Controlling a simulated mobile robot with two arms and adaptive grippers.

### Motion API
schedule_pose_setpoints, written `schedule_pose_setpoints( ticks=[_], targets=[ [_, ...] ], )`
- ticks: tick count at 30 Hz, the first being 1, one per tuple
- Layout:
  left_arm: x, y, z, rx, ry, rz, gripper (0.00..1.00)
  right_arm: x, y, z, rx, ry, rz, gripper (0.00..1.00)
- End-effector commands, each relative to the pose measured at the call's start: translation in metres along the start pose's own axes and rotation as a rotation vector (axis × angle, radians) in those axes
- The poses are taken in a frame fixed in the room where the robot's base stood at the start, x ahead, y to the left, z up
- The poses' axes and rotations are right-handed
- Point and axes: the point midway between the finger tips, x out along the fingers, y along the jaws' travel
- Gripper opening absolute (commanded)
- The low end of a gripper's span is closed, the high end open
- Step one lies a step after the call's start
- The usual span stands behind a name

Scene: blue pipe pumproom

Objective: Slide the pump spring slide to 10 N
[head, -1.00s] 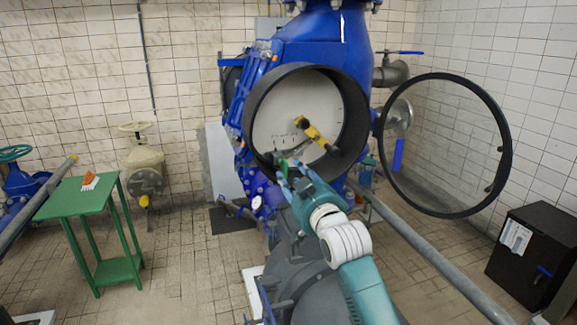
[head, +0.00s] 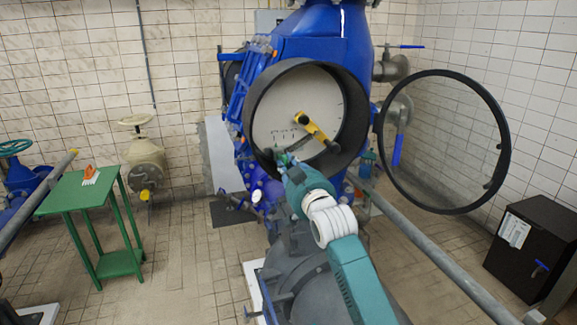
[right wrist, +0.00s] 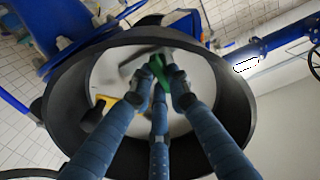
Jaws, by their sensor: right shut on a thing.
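The pump's round white dial face (head: 325,100) sits inside a deep black ring on the blue pump. A dark bar with a green piece, which looks like the spring slide (right wrist: 157,68), shows at the fingertips in the right wrist view. My right gripper (head: 282,160) reaches into the lower left of the ring. Its fingers are shut on the green piece, which they partly hide. Small marks (head: 285,132) show on the dial above the gripper, too small to read. My left gripper is out of view.
A yellow and black lever (head: 316,131) sticks out in front of the dial, right of my gripper. The round glass cover (head: 443,75) stands open at the right. A grey pipe (head: 428,252) crosses the lower right. A green table (head: 80,195) stands at the left.

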Motion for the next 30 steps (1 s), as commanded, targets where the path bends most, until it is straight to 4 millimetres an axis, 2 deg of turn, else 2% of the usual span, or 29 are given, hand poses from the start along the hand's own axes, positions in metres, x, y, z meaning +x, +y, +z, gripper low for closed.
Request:
schedule_pose_setpoints(
  ticks=[5,9,13,24,25,27,30],
  targets=[
    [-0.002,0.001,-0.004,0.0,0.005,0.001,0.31,0.0,0.009,0.0,-0.002,-0.002,0.002,0.0],
    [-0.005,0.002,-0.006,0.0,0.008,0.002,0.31,0.0,0.04,0.001,-0.006,-0.004,0.008,0.0],
    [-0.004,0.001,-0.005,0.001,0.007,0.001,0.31,0.0,0.06,-0.001,-0.005,0.0,0.007,0.0],
    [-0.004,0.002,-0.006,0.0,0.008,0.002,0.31,0.0,0.066,0.0,-0.002,0.0,0.006,0.0],
    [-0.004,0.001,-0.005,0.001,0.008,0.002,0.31,0.0,0.066,0.0,-0.002,0.0,0.006,0.22],
    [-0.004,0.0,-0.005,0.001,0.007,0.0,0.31,0.0,0.066,0.0,-0.002,0.0,0.005,0.35],
    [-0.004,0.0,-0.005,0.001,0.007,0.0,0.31,0.0,0.064,0.0,-0.001,0.0,0.004,0.35]
  ],
)
